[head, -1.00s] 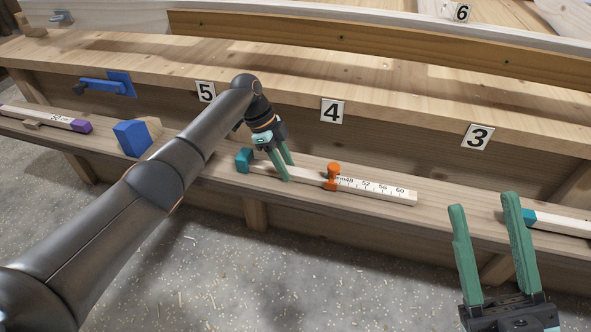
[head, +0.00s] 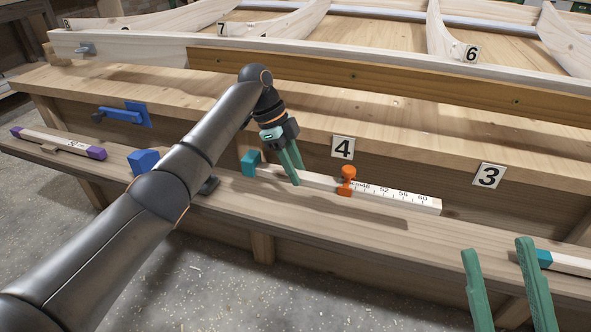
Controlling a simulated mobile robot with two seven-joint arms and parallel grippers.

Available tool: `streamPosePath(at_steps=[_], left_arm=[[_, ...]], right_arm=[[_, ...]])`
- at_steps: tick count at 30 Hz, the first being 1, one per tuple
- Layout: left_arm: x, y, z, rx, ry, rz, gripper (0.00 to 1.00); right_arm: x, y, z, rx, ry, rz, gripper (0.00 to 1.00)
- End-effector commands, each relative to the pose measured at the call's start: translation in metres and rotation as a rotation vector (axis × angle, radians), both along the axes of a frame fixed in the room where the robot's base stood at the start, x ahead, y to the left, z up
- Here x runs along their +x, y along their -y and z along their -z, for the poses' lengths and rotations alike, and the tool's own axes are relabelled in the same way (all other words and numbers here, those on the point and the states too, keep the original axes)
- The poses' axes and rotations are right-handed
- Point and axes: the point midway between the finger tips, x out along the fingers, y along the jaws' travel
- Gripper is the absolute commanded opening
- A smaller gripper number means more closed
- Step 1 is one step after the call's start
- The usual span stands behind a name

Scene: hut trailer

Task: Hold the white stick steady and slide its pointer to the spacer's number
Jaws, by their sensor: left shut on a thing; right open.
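The white stick (head: 408,200) lies lengthwise over the lower wooden ledge, with a teal end cap (head: 251,163) at left and printed numbers towards its right end. Its orange pointer (head: 347,181) sits just left of the 48 mark. My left gripper (head: 296,180) is shut on the stick between the cap and the pointer. A shadow shows under the stick; I cannot tell surely whether it is lifted. My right gripper (head: 498,246) is open and empty, at the lower right in front of the ledge, apart from the stick. I cannot tell which piece is the spacer.
Another stick with a teal cap (head: 545,259) lies right of my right gripper. A purple-capped stick (head: 58,143) and a blue block (head: 143,161) are at left on the ledge (head: 330,225).

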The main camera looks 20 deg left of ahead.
Motion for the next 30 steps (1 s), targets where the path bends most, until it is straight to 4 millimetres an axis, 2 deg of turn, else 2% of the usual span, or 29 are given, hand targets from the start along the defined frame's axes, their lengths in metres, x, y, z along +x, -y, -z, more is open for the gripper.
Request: streamPosePath(at_steps=[30], left_arm=[[0.000, 0.001, 0.070, -0.003, -0.001, 0.000, 0.00]], right_arm=[[0.000, 0.000, 0.000, 0.000, 0.000, 0.000, 0.50]])
